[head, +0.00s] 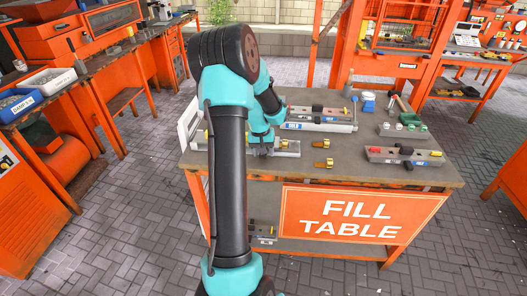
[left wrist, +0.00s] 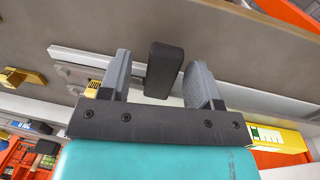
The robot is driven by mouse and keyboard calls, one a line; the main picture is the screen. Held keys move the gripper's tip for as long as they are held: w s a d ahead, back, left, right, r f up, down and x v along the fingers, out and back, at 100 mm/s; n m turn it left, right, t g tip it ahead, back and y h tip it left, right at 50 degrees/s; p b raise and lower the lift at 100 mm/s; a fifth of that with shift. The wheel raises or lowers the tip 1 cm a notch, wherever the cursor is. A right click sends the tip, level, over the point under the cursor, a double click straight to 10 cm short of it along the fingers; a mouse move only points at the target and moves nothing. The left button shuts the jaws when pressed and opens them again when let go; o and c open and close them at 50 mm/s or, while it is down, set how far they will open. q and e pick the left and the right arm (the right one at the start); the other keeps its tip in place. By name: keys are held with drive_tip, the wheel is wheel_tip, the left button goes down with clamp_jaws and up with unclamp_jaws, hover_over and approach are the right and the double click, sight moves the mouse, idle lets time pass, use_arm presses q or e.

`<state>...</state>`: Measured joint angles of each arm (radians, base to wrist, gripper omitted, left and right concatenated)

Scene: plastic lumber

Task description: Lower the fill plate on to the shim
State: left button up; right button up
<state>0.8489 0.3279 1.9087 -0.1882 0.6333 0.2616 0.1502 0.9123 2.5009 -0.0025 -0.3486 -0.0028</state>
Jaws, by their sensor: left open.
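My left gripper (head: 263,150) is low over the front left of the table, and the arm covers part of what lies under it. In the left wrist view the gripper (left wrist: 160,62) is open. A black upright block (left wrist: 164,70) stands between its fingers, with a gap visible on both sides. The block rises over a long pale grey metal fixture (left wrist: 72,56), which also shows in the head view (head: 288,149). I cannot tell which part is the fill plate or the shim. My right gripper is out of view.
Brass pieces (head: 322,165) lie right of the gripper. A similar fixture (head: 318,125) with a black knob lies behind, another (head: 405,157) at the right. A grey block with green-topped items (head: 403,132), a blue-lidded jar (head: 368,102) and a hammer (head: 400,100) stand further back.

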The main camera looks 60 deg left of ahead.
use_arm(q)
drive_tip(key=shift+r, duration=0.15)
wheel_tip(320, 180, up, 17)
drive_tip(key=s+a, duration=0.1)
drive_tip(key=shift+s, duration=0.35)
idle(0.5)
drive_tip(key=w+d+f+m+g+h, duration=0.1)
drive_tip(key=d+f+m+h, duration=0.1)
drive_tip(key=d+f, duration=0.85)
drive_tip(key=d+f+m+g+h, duration=0.15)
drive_tip(key=d+f, duration=0.55)
drive_tip(key=f, duration=0.7)
drive_tip(key=w+d+f+m, duration=0.1)
drive_tip(key=d+f, duration=0.4)
drive_tip(key=d, duration=0.5)
drive_tip(key=w+d+f+m+t, duration=0.1)
drive_tip(key=d+f+m, duration=0.2)
drive_tip(key=d, duration=0.7)
drive_tip(key=w+d+f+m+t, duration=0.1)
drive_tip(key=d+f+m, duration=0.1)
drive_tip(key=d+f, duration=0.4)
drive_tip(key=d, duration=0.3)
drive_tip(key=shift+w+d+f, duration=0.3)
drive_tip(key=shift+d+f, duration=0.1)
drive_tip(key=shift+y, duration=0.25)
